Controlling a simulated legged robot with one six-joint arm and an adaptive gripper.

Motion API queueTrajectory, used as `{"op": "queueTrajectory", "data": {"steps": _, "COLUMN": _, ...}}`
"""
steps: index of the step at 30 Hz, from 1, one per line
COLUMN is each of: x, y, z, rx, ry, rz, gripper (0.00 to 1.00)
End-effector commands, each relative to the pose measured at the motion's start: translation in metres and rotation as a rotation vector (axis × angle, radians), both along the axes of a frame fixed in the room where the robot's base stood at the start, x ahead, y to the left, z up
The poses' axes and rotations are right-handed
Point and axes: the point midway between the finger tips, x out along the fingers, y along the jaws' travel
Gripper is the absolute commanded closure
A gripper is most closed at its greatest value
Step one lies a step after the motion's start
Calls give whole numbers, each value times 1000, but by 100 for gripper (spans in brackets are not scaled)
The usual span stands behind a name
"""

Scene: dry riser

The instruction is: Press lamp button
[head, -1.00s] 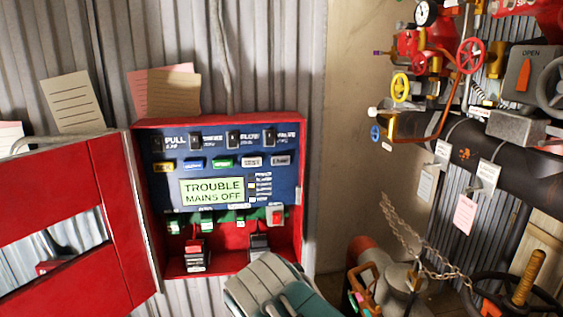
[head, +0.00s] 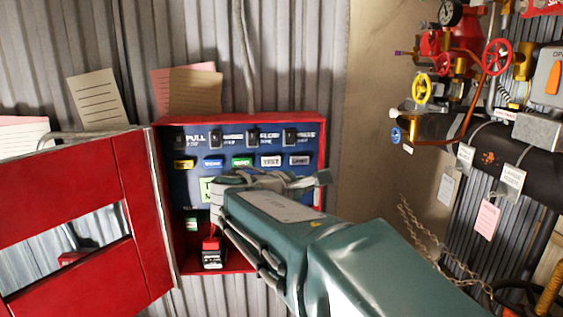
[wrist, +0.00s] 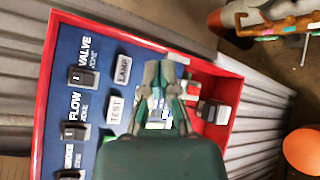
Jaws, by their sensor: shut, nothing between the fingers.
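The lamp button (head: 299,159) is a pale key at the right end of a row of coloured keys on the blue panel. It also shows in the wrist view (wrist: 123,70), labelled LAMP, left of the fingertips. My gripper (wrist: 159,74) is shut and empty, in front of the panel just below the key row. In the head view my gripper (head: 268,179) hides most of the display and the lower right of the panel. The fingers look apart from the lamp button; their exact distance to the panel is unclear.
The TEST key (head: 271,160) sits right beside the lamp button. Black switches (head: 290,137) line the row above. The red box (head: 240,120) has a raised rim and an open red door (head: 80,210) at left. Pipes and valve wheels (head: 497,57) stand at right.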

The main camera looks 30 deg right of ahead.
Motion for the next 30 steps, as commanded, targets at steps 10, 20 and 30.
{"op": "queueTrajectory", "data": {"steps": 10, "x": 24, "y": -12, "z": -1, "rx": 2, "ry": 1, "rz": -1, "gripper": 100}}
{"op": "queueTrajectory", "data": {"steps": 20, "x": 62, "y": -30, "z": -1, "rx": 2, "ry": 0, "rz": -1, "gripper": 100}}
{"op": "queueTrajectory", "data": {"steps": 30, "x": 79, "y": -38, "z": 0, "rx": 2, "ry": -1, "rz": 0, "gripper": 100}}
